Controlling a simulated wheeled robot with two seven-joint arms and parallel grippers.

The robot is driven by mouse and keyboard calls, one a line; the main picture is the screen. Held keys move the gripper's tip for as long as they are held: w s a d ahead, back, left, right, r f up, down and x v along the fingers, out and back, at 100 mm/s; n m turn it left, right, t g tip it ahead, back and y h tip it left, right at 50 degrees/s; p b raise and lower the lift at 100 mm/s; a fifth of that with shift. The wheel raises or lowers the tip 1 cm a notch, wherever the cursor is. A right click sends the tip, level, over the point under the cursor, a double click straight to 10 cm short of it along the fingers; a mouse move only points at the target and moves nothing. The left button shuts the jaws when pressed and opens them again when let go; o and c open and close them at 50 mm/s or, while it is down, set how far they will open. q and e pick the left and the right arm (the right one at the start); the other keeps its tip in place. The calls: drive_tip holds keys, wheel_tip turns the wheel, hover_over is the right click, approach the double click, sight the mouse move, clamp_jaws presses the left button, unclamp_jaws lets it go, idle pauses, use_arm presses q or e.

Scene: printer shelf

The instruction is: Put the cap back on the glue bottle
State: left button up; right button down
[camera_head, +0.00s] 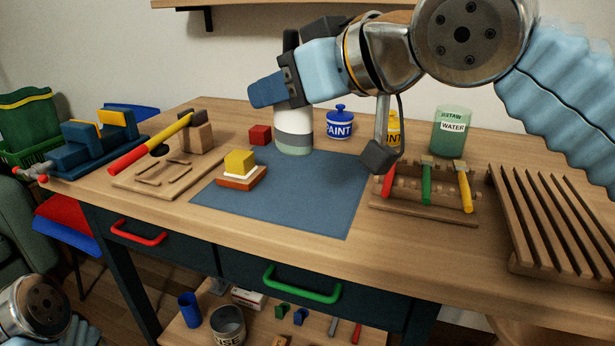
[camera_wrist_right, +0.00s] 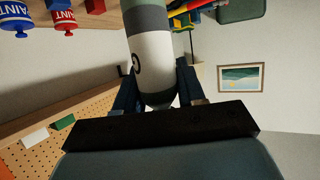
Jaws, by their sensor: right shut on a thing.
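A white bottle with grey bands and a pale green base (camera_head: 294,138), apparently the glue bottle, stands upright at the back edge of the blue mat. My right gripper (camera_head: 280,90) reaches across its upper part from the right and is shut on it. In the right wrist view, which is upside down, the bottle (camera_wrist_right: 152,50) lies between the two dark blue fingers (camera_wrist_right: 156,88). The bottle's top is hidden by the gripper in the head view, and I cannot pick out a separate cap. Only part of my left arm shows at lower left; its gripper is out of view.
A red block (camera_head: 260,135), a blue paint pot (camera_head: 339,124) and a green water jar (camera_head: 451,132) stand at the back. A tool rack (camera_head: 420,205) and slatted rack (camera_head: 560,230) are right. The mat's front is clear.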

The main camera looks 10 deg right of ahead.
drive_tip(key=shift+w, duration=0.1)
drive_tip(key=w+d+f+p, duration=0.1)
drive_tip(key=w+d+f, duration=0.4)
drive_tip(key=w+f, duration=0.4)
drive_tip(key=w, duration=0.3)
drive_tip(key=shift+w+d+f, duration=0.15)
drive_tip(key=shift+f, duration=0.1)
drive_tip(key=shift+f, duration=0.1)
drive_tip(key=shift+w+d+f, duration=0.1)
drive_tip(key=shift+w+f, duration=0.05)
drive_tip(key=shift+f, duration=1.5)
